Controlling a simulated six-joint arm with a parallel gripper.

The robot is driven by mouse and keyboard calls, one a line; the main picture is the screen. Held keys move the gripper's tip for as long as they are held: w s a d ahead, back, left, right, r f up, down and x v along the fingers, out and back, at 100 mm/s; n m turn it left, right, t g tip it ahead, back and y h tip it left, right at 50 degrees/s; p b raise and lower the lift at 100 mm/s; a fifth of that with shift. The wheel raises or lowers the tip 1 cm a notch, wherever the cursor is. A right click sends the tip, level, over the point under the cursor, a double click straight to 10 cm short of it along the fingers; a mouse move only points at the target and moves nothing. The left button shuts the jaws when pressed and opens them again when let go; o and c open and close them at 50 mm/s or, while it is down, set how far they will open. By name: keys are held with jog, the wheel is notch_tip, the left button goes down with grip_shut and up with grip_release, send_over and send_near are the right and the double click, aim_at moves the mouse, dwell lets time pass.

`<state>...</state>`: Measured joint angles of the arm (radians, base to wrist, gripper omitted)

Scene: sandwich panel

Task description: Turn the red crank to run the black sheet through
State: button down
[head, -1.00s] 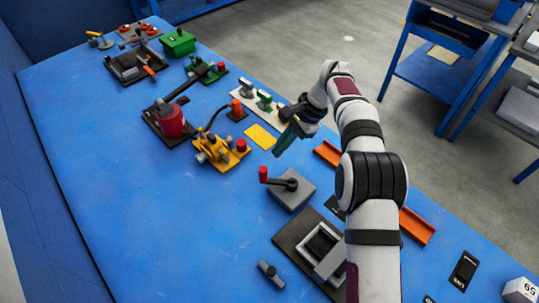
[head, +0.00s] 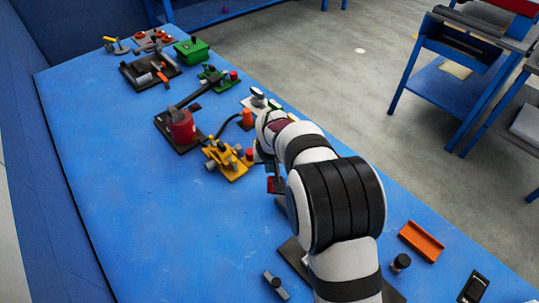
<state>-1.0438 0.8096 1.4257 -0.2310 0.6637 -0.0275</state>
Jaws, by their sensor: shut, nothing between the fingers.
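The red knob of the crank (head: 271,186) shows just left of my arm, at the near middle of the blue bench. Its black lever and most of its grey box (head: 282,203) are hidden behind my arm. My gripper (head: 268,170) is mostly hidden too; a dark part of it shows right above the red knob. The jaws are shut with nothing seen between them. I cannot tell whether they touch the knob. I cannot make out the black sheet.
A yellow clamp device (head: 227,160) stands close to the left of my gripper. A red drum (head: 181,127) with a black lever is behind it. An orange channel (head: 421,242) lies to the right. The bench's left side is clear.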

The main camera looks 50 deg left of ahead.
jog(key=shift+s+d, duration=0.4)
jog(key=shift+d, duration=0.15)
jog(key=s+d+n+g, duration=0.2)
jog(key=s+d+n, duration=0.2)
jog(key=n, duration=0.5)
jog(key=shift+s+d+g+y, duration=0.2)
jog(key=shift+d+g+y, duration=0.2)
jog(key=shift+d, duration=0.7)
